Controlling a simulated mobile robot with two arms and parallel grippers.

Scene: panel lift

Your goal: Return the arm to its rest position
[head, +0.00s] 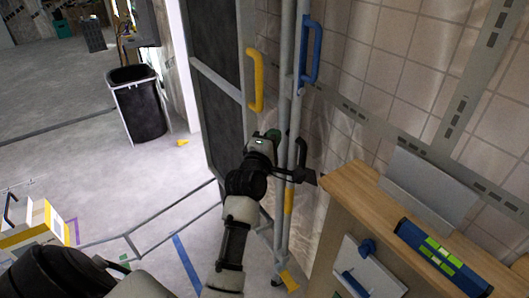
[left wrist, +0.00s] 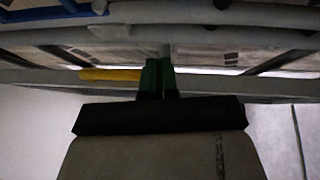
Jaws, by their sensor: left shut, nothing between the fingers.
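My left arm comes up from the bottom of the head view, and its gripper (head: 274,134) is close to the grey upright poles (head: 286,110) of the panel frame. In the left wrist view the green fingertips (left wrist: 157,76) are together with nothing between them. Grey rails (left wrist: 230,40) cross in front of them, and a yellow piece (left wrist: 110,74) shows just left of the fingers. Whether the fingers touch a rail cannot be told. A yellow handle (head: 257,82) and a blue handle (head: 312,50) are on the poles above the gripper. My right gripper is not in view.
A wooden-topped bench (head: 365,190) with a blue and green level (head: 440,255) stands at the right. A dark panel (head: 212,90) stands left of the poles. A black bin (head: 140,105) and a yellow-and-white box (head: 35,225) are on the left, with open floor between.

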